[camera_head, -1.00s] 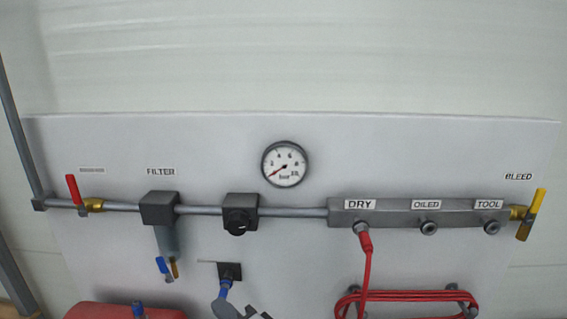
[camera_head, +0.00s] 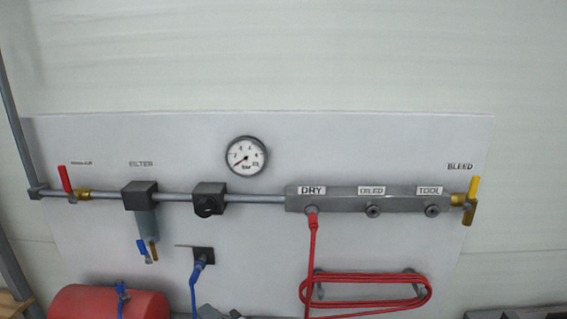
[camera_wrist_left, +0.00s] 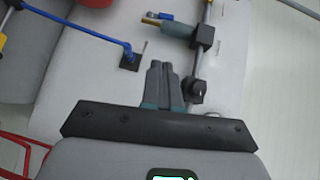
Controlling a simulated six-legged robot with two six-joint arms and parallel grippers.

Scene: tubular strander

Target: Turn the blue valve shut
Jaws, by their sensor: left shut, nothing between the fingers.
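The blue valve is a small blue lever (camera_head: 143,246) beside a brass outlet, hanging under the filter (camera_head: 146,220) at the left of the panel. The lever also shows in the left wrist view (camera_wrist_left: 166,16), at the top, beyond the filter bowl. My left gripper (camera_head: 222,313) shows only as grey tips at the bottom edge of the head view, below and right of the lever. In the left wrist view its fingers (camera_wrist_left: 163,70) are shut together and empty, apart from the lever. My right gripper is out of view.
A black plate (camera_head: 203,256) with a blue hose sits right of the lever. A red tank (camera_head: 90,302) stands below. A coiled red hose (camera_head: 365,288) hangs at right. The pipe carries a red-handled valve (camera_head: 66,180), a regulator (camera_head: 209,197) and a yellow bleed handle (camera_head: 472,195).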

